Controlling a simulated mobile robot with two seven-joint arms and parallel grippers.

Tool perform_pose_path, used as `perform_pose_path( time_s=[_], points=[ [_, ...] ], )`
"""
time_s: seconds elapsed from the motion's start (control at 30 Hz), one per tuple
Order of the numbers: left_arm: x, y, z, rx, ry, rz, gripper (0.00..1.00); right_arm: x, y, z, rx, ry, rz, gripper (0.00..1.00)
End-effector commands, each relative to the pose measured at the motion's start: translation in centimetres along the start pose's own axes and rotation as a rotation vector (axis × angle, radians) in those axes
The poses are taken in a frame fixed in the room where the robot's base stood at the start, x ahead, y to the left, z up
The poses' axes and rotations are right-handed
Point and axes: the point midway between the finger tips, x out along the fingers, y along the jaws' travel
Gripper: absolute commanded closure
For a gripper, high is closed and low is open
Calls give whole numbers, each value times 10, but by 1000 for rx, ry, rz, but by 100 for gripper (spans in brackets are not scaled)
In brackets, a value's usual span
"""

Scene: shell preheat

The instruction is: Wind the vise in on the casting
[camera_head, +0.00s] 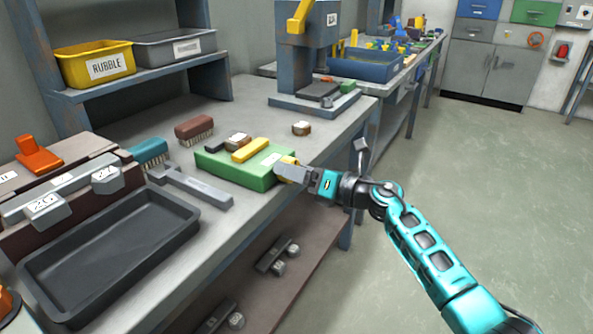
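A green block-like body (229,170) sits on the grey bench, with a yellow bar (250,150) on top and a yellow piece (288,161) at its right end. It may be the vise; I cannot tell for sure. A small brown piece with a pale top (238,139) is beside its far side, and a similar one (301,128) lies apart behind; which is the casting is unclear. My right gripper (283,171) is at the yellow end piece, reaching in from the right. Its fingers overlap that piece, and their opening is not clear. My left gripper is out of view.
A grey T-shaped tool (193,187) and a dark tray (110,262) lie at left. Brown (194,130) and teal (150,152) brushes lie behind. A drill press (308,55) stands at the back. Floor (480,190) on the right is clear.

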Motion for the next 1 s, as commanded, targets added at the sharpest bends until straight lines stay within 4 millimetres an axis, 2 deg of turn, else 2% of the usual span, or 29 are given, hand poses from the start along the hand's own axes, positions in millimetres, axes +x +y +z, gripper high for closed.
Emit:
perform_pose_path(
  time_s=[0.3,0.43,0.57,0.8,1.0],
  points=[
    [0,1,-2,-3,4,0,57,-1,0,0,-1,-1,0,17],
    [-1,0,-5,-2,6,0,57,-10,0,1,-1,0,-2,17],
    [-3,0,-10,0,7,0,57,-34,-1,1,-1,2,-4,17],
    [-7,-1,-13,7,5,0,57,-88,0,0,-1,2,-3,17],
    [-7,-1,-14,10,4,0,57,-118,0,0,-1,1,-1,17]
  ],
)
